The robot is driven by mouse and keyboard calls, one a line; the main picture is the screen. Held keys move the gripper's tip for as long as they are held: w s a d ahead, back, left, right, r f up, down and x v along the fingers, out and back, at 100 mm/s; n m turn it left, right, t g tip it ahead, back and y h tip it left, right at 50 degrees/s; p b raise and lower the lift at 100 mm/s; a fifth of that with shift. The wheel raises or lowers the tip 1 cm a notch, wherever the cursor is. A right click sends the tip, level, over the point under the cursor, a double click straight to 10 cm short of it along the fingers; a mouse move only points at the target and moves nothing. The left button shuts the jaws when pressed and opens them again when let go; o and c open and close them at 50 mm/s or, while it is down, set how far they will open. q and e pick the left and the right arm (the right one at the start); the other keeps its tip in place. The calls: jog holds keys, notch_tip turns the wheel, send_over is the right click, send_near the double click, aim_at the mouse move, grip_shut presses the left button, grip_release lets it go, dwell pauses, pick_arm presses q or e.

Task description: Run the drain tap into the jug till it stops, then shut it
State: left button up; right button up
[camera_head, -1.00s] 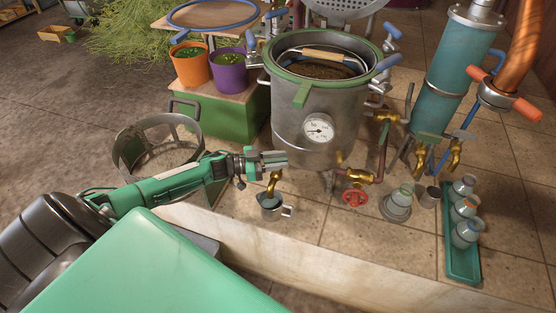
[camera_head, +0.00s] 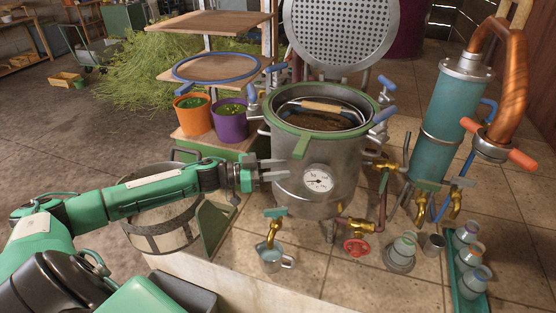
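The brass drain tap (camera_head: 274,232) with a flat teal handle (camera_head: 275,212) sits low at the front left of the steel still pot (camera_head: 318,200). The small metal jug (camera_head: 270,262) stands upright on the tiles under its spout, with its handle to the right. The jug's inside looks pale blue-grey; I cannot tell the liquid level or whether a stream is running. My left gripper (camera_head: 275,170) is above the tap handle, apart from it, beside the pot wall. Its fingers are apart with nothing between them. My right gripper is out of view.
A red valve wheel (camera_head: 356,247) and a glass-topped vessel (camera_head: 401,253) stand right of the jug. A teal tray (camera_head: 468,285) holds several small bottles. A round metal basket (camera_head: 163,232) is under my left arm. The platform edge runs close in front of the jug.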

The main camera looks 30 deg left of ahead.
pick_arm(q)
notch_tip(320, 180, up, 3)
jog(key=shift+r, duration=0.15)
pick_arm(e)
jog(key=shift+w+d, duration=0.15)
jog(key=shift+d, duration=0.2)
pick_arm(q)
jog(key=g+y+p, duration=0.1)
jog(key=g+y, duration=0.2)
send_near(279, 209)
jog(key=p+x, duration=0.1)
jog(key=x, duration=0.8)
jog(key=shift+w, duration=0.15)
jog(key=shift+w+d, duration=0.25)
jog(key=shift+d, duration=0.1)
jog(key=shift+f, duration=0.25)
grip_shut()
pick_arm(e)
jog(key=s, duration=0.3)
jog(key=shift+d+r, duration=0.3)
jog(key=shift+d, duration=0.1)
